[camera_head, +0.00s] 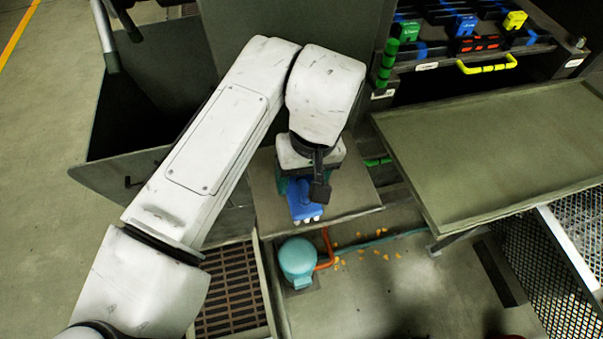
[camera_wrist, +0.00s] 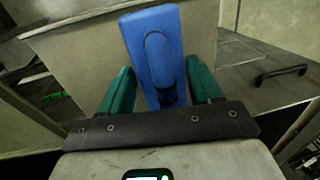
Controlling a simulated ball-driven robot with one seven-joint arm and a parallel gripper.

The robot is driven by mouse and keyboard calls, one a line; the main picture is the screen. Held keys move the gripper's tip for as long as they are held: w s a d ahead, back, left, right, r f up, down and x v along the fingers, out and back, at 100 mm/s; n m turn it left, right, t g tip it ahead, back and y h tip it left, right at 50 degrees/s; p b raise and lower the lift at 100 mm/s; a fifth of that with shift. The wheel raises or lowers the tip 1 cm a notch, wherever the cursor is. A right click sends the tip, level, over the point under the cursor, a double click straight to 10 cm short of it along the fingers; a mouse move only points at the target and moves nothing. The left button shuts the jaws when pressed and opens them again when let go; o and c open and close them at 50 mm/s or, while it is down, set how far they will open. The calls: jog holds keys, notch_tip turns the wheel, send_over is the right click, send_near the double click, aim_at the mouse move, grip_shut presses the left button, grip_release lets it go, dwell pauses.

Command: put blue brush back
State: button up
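The blue brush (camera_head: 303,200) shows below my wrist in the head view, with white bristle tufts at its lower end. In the wrist view the blue brush (camera_wrist: 152,45) stands between the two teal fingers of my gripper (camera_wrist: 160,80). In the head view my wrist hides most of the fingers and the upper part of the brush. The brush is over the front edge of a grey plate (camera_head: 350,196); I cannot tell whether it touches it.
A green-grey tray table (camera_head: 490,150) stands at right. Behind it is a rack (camera_head: 470,45) with coloured blocks and a yellow handle (camera_head: 487,66). A light blue round vessel (camera_head: 298,256) with an orange pipe, a brown grate (camera_head: 230,290) and scattered orange bits lie below the plate.

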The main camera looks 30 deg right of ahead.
jog(key=o, duration=0.4)
jog(key=shift+c, duration=0.2)
notch_tip(320, 180, up, 12)
jog(key=d, duration=0.1)
jog(key=shift+s+d+r+b, duration=0.15)
jog(key=shift+s+d+b, duration=0.2)
jog(key=shift+b, duration=0.1)
jog(key=shift+o, duration=1.4)
